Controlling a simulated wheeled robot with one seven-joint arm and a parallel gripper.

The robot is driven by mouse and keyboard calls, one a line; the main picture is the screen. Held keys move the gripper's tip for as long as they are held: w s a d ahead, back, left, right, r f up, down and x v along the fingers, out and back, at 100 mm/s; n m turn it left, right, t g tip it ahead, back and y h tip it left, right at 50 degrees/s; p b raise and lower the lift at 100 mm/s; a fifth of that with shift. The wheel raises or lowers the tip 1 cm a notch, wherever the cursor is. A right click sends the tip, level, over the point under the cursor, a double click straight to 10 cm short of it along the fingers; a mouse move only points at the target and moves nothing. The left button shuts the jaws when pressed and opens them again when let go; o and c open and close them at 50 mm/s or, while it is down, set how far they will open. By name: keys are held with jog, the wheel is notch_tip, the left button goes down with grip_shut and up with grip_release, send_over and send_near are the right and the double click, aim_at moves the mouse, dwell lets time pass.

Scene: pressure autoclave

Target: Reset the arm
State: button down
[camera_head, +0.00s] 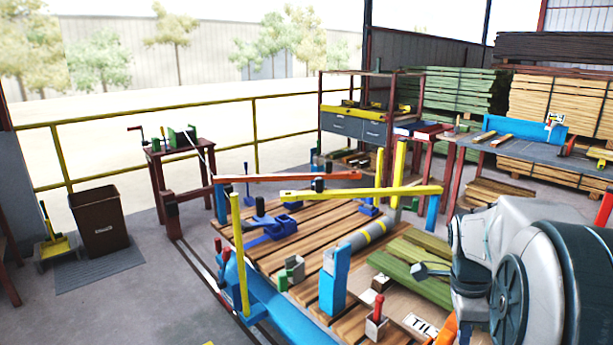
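My arm (505,245), pale grey with dark round joints, is folded close at the lower right, in front of the work area. A small dark block (432,270) sticks out to the left from its wrist end. An orange piece (445,330) shows below it at the bottom edge; I cannot tell whether it belongs to my gripper.
A slatted wooden platform (262,258) bears blue fittings, a grey cylinder (362,240) and green planks (420,262). Orange (290,178) and yellow (360,193) bars cross above it.

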jog(key=s+a+r+n+t+p, duration=0.1)
jog(key=s+a+r+n+p, duration=0.2)
jog(key=a+n, duration=0.5)
jog(key=s+a+r+n+t+y+p, duration=0.1)
jog(key=s+a+r+n+p, duration=0.3)
jog(key=a+n, duration=0.5)
jog(key=s+r+n+t, duration=0.1)
jog(key=s+n, duration=0.1)
jog(key=n, duration=0.2)
jog(key=shift+s+a+r+n+t, duration=0.25)
jog(key=shift+a+r+n+t, duration=0.05)
